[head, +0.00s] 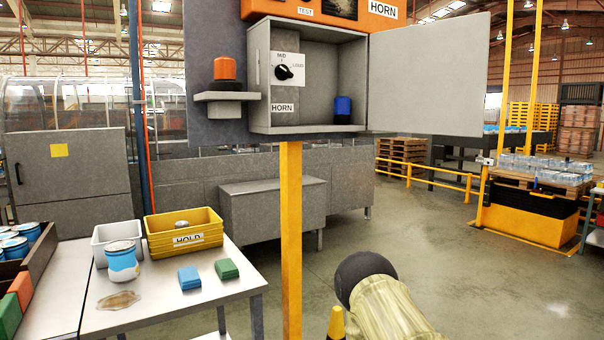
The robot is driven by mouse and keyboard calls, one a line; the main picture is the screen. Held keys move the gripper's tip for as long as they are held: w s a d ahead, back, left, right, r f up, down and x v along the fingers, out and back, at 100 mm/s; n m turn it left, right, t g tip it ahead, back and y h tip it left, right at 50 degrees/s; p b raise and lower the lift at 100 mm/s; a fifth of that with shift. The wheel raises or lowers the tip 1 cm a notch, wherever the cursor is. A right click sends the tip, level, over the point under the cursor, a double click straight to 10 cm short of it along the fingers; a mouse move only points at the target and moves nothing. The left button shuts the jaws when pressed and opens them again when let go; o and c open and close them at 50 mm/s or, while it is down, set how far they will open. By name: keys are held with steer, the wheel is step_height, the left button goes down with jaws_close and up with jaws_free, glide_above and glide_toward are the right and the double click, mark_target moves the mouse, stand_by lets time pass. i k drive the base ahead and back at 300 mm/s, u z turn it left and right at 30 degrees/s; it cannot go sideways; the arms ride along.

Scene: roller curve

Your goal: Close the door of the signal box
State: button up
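The signal box (258,80) is a grey open-fronted box on a dark panel, labelled HORN. Its door (430,75) is a flat grey plate, swung wide open to the right of the box. Inside the box are a dial (284,72) with a black knob on a white plate and a blue cylinder (343,109) on the box floor at the right. A part of my arm shows at the bottom, right of the yellow post and below the door. My gripper cannot be made out.
A yellow post (291,240) stands below the panel. An orange cap (225,68) sits on a shelf left of the box. At left, a table (150,312) holds a yellow HOLD bin (184,240), a white bin, a can and two small blocks. Open floor (480,290) lies to the right.

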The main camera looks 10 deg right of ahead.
mark_target(432, 77)
steer(key=z, duration=1.75)
steer(key=i, duration=3.6)
steer(key=u, duration=3.3)
steer(key=k, duration=0.2)
steer(key=u, duration=0.1)
